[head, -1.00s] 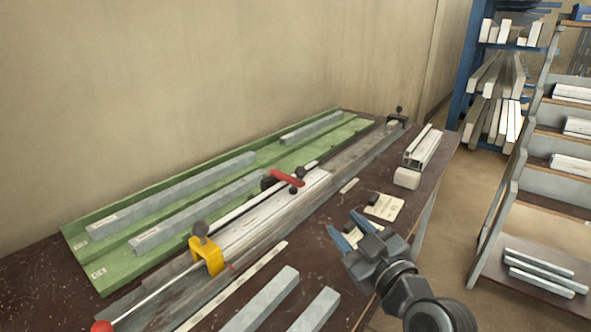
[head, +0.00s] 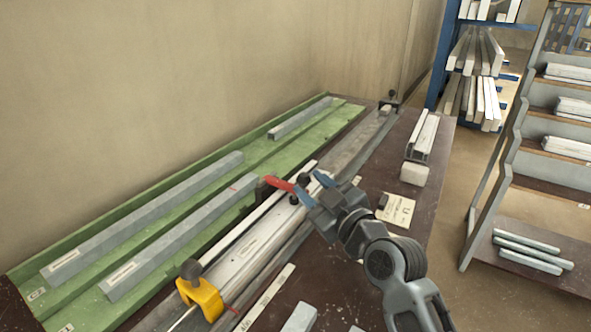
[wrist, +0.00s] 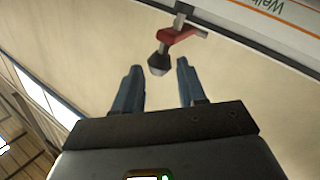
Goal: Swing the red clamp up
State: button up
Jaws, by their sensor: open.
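The red clamp (head: 279,184) sits on the pale profile in the long grey bench fixture, its red arm lying low across the profile in the head view. My gripper (head: 312,188) is open at the right end of that arm and partly covers it. In the wrist view the red clamp (wrist: 178,36) shows just beyond the fingertips (wrist: 159,66). Its black knob (wrist: 158,63) lies between the two blue fingertips, with gaps visible on both sides. I cannot tell how deep the knob is between the fingers.
A yellow clamp (head: 201,298) with a dark knob stands nearer on the same fixture. A green tray (head: 181,220) with grey bars lies to the left. A paper tag (head: 397,209), a pale block (head: 414,174) and a short profile are on the right of the bench.

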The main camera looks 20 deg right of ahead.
aim_at(286, 184)
jog(key=shift+w+a+p, duration=0.2)
jog(key=shift+w+p, duration=0.1)
jog(key=shift+w, duration=1.05)
jog(key=shift+w+a+p, duration=0.2)
jog(key=shift+w+p, duration=0.1)
jog(key=shift+w, duration=1.05)
jog(key=shift+c, duration=0.3)
grip_shut()
